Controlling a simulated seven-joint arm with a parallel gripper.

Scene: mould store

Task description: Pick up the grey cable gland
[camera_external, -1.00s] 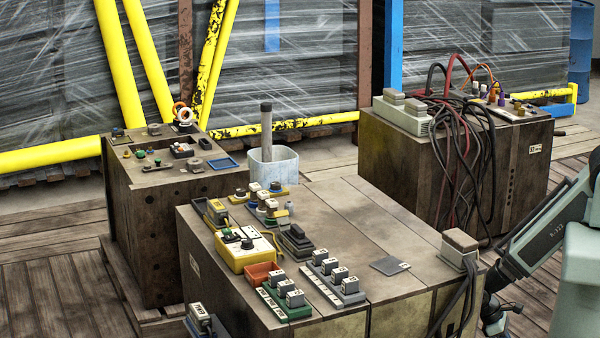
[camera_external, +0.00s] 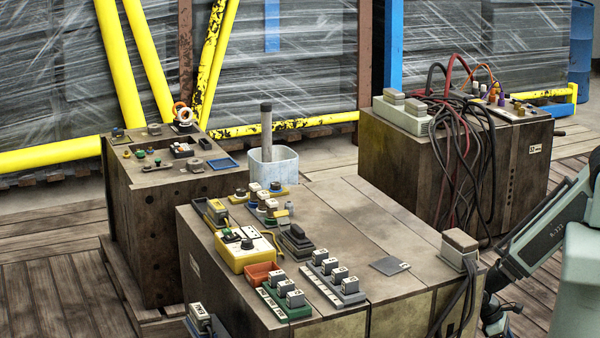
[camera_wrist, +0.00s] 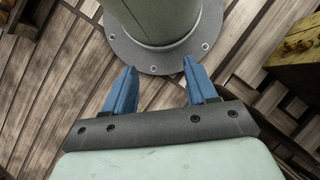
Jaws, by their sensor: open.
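I cannot pick out the grey cable gland for certain. A small grey fitting (camera_external: 195,164) lies on the left wooden box (camera_external: 150,230) in the external view and may be it, but it is too small to tell. In the wrist view my gripper (camera_wrist: 158,66) is open, its two blue fingers apart with nothing between them. Beyond the fingers is a round grey-green post on a bolted flange above wooden planks. No cable gland shows in the wrist view. My gripper cannot be made out in the external view, where my arm is at the right edge.
A pale tub (camera_external: 272,167) with an upright rod stands behind. Black and red cables (camera_external: 455,130) drape over the right box.

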